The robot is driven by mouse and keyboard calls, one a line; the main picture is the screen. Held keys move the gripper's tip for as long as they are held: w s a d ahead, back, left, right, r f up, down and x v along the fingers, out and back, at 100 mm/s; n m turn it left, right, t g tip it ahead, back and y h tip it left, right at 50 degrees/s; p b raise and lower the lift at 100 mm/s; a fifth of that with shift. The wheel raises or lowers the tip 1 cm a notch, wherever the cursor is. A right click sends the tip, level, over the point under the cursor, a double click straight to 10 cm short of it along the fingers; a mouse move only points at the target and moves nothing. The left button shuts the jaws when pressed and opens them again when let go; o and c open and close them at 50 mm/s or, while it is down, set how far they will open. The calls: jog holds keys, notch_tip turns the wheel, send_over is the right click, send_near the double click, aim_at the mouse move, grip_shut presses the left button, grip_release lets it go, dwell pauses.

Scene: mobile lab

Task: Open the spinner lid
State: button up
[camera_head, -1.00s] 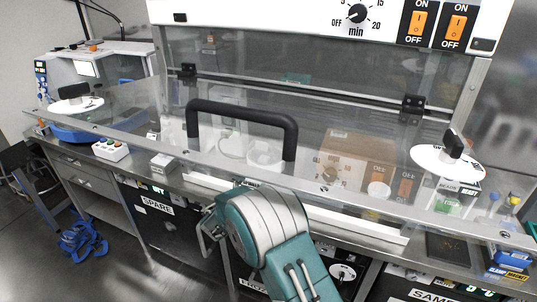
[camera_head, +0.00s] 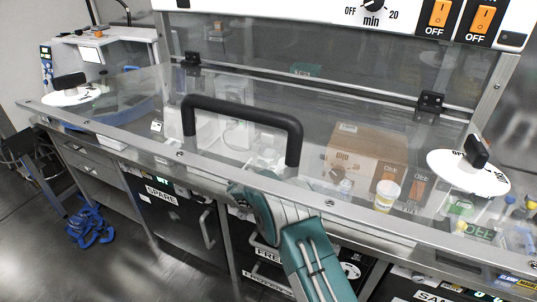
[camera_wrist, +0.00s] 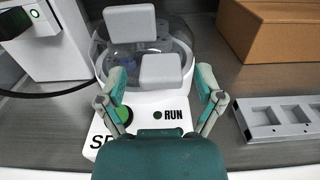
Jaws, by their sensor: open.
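The spinner (camera_wrist: 133,135) is a white machine with a green button and a RUN label, in the wrist view. Its round clear lid (camera_wrist: 182,52) covers the bowl and looks closed. A pale square tab (camera_wrist: 160,69) stands at the lid's front, with another pale square plate (camera_wrist: 130,22) behind it. My gripper (camera_wrist: 162,74) is open, its two teal-and-grey fingers on either side of the front tab. I cannot tell whether they touch it. In the head view the spinner shows faintly through the clear sash, and my arm reaches under the sash edge.
The clear sash with its black handle (camera_head: 245,108) spans above my arm. A brown box (camera_wrist: 272,32) stands right of the spinner, with a grey metal rack (camera_wrist: 285,118) in front of it. A white device (camera_wrist: 45,50) stands at left, near a black cable.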

jog(key=shift+w+d, duration=0.25)
jog(key=shift+w, duration=0.15)
jog(key=shift+a, duration=0.1)
jog(key=shift+c, duration=1)
grip_shut()
jog(key=shift+r, duration=0.15)
